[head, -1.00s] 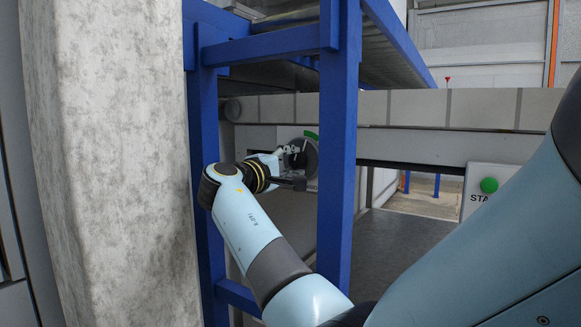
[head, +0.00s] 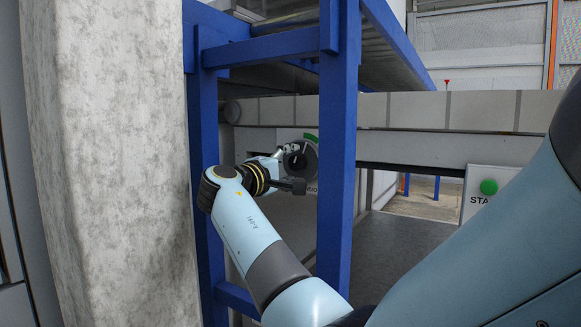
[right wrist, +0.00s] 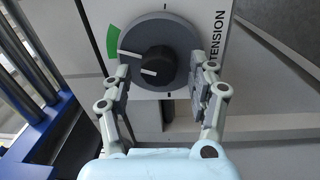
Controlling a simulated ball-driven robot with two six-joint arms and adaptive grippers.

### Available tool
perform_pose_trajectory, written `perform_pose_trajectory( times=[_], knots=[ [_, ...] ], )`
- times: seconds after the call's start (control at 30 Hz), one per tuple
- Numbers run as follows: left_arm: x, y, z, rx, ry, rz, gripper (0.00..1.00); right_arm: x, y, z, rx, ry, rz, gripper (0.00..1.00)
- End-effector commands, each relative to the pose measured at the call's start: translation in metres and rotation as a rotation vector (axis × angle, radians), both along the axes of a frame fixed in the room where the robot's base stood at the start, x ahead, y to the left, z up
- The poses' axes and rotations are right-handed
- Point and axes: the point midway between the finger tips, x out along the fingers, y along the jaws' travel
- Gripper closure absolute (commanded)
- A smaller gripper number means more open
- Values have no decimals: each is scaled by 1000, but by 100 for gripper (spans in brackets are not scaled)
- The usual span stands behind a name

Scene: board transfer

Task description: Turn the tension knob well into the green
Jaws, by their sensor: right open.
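The tension knob shows in the right wrist view as a grey round dial (right wrist: 176,32) with a black middle (right wrist: 156,60). A white line on its left side points to the lower end of a green arc (right wrist: 113,40). A second short white mark sits just below the black middle. The dial also shows in the head view (head: 309,160), partly behind a blue post. My right gripper (right wrist: 160,82) is open, with one finger on each side of the dial's lower part. I cannot tell whether they touch it. In the head view it (head: 288,153) is at the dial's left. My left gripper is out of view.
A blue post (head: 337,150) stands close to the right of my right gripper, and a concrete column (head: 110,160) fills the left. A green START button (head: 489,187) is at the right. The word TENSION (right wrist: 214,38) is printed beside the dial.

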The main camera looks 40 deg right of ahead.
Motion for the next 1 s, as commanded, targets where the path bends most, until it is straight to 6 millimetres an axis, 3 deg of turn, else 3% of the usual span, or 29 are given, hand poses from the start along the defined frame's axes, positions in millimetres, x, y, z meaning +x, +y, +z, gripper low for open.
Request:
perform_pose_trajectory(
  times=[0.5,1.0],
  knots=[
    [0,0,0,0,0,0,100,-26,65,-5,3,1,1,41],
    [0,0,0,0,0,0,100,-28,69,-5,1,1,0,41]
  ],
)
